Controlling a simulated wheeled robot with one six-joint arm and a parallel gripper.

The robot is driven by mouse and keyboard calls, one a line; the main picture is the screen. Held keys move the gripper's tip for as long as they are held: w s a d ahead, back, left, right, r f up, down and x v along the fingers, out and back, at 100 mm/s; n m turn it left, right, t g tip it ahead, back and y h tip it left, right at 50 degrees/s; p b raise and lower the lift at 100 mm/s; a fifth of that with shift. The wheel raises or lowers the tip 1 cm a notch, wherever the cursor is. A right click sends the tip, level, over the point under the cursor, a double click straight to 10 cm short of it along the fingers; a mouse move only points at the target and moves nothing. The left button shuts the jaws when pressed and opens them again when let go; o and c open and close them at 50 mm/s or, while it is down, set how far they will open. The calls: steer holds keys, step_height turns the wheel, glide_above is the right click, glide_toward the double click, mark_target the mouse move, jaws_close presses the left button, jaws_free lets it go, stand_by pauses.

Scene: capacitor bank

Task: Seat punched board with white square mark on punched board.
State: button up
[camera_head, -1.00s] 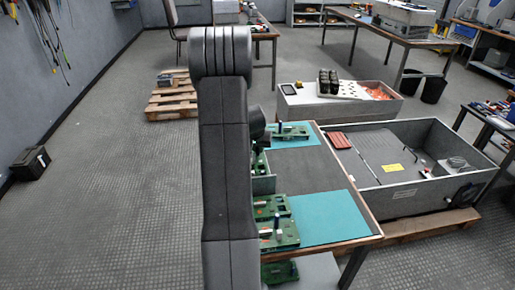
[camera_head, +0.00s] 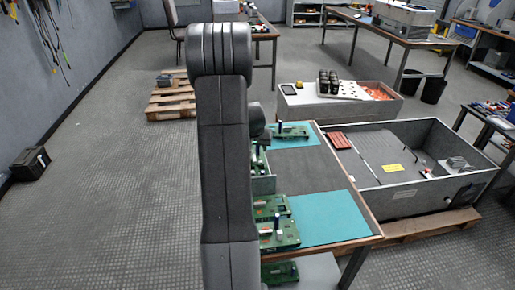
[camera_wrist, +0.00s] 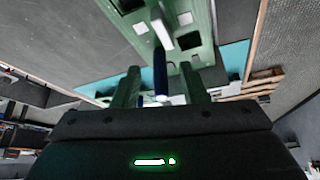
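A green punched board (camera_wrist: 190,40) with a white square mark (camera_wrist: 141,28) fills the top of the wrist view. A dark blue post (camera_wrist: 160,78) stands out from it. My gripper (camera_wrist: 160,68) is open, with the post between its fingers and a gap on both sides. In the head view, my arm hides the gripper. One green board (camera_head: 292,132) with a dark post lies on the far teal mat. Two more green boards, one (camera_head: 271,206) behind the other (camera_head: 279,235), sit by the near mat. I cannot tell which of these is the wrist-view board.
The table has a near teal mat (camera_head: 325,218), a far one (camera_head: 290,142) and a bare grey middle. A grey open case (camera_head: 410,200) stands right of the table. Another grey case (camera_head: 300,108) is behind. Open floor lies to the left.

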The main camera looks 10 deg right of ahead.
steer(key=v, duration=1.2)
steer(key=shift+s+r, duration=0.2)
steer(key=shift+r, duration=0.05)
steer(key=x, duration=1.3)
steer(key=shift+w+f, duration=0.25)
steer(key=shift+f, duration=0.1)
